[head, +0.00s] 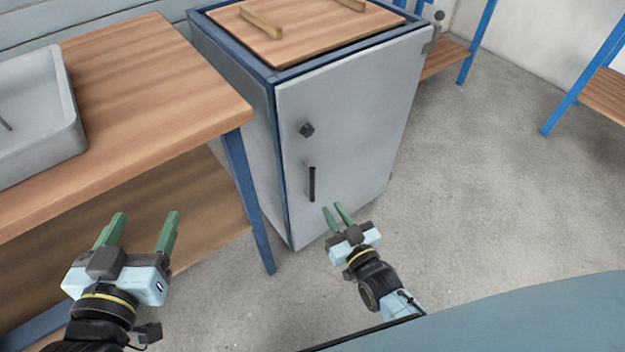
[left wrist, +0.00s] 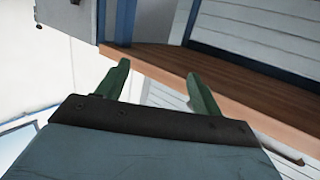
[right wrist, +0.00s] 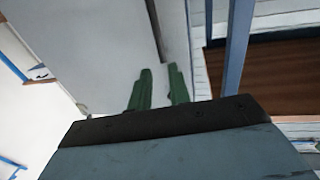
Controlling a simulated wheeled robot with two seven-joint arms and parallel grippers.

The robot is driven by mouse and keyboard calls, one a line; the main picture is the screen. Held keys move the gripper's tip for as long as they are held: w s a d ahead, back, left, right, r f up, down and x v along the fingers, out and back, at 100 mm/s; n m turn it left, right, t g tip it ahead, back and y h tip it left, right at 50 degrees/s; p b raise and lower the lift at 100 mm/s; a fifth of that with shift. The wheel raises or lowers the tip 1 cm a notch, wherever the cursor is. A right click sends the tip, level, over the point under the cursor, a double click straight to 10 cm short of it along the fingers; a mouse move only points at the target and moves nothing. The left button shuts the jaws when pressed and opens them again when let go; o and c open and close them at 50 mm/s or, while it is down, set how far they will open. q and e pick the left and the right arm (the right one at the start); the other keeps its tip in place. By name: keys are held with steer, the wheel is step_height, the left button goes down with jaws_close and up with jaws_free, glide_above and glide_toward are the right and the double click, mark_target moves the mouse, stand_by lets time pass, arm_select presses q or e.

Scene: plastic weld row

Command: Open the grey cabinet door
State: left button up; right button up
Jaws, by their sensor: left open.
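The grey cabinet (head: 235,110) stands at the upper middle of the head view with its grey door (head: 365,110) closed. A dark upright bar handle (head: 312,184) is low on the door's left side, with a small dark knob (head: 307,129) above it. My right gripper (head: 332,208) is partly open and empty, a little right of and below the handle's lower end, apart from it. In the right wrist view the handle (right wrist: 154,28) shows beyond the fingertips (right wrist: 159,70). My left gripper (head: 146,216) is wide open and empty, left of the cabinet by the workbench.
A wooden workbench (head: 150,75) with a grey sink (head: 72,110) and lower shelf stands left of the cabinet; its blue leg (head: 246,190) is near the door's left side. A wooden board (head: 300,30) lies on the cabinet. The floor (head: 480,180) right of it is clear.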

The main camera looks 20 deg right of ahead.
mark_target(314, 179)
steer(key=w, duration=0.2)
steer(key=w+b, duration=0.1)
steer(key=w, duration=0.1)
steer(key=w+a+b, duration=0.1)
steer(key=w, duration=0.1)
steer(key=shift+w+f, duration=0.1)
steer(key=shift+w, duration=0.15)
steer(key=w, duration=0.1)
steer(key=w+b, duration=0.1)
steer(key=w, duration=0.1)
steer(key=w+b, duration=0.1)
steer(key=shift+w+a, duration=0.15)
steer(key=shift+a, duration=0.15)
arm_select(q)
steer(key=s+r+t+h, duration=0.3)
steer(key=r+t, duration=0.7)
steer(key=r, duration=0.2)
steer(key=shift+s+d+h+b, duration=0.25)
steer(key=shift+d+h+b, duration=0.05)
steer(key=shift+d+b, duration=0.15)
arm_select(e)
steer(key=shift+w+a, duration=0.1)
steer(key=shift+w, duration=0.5)
jaws_close()
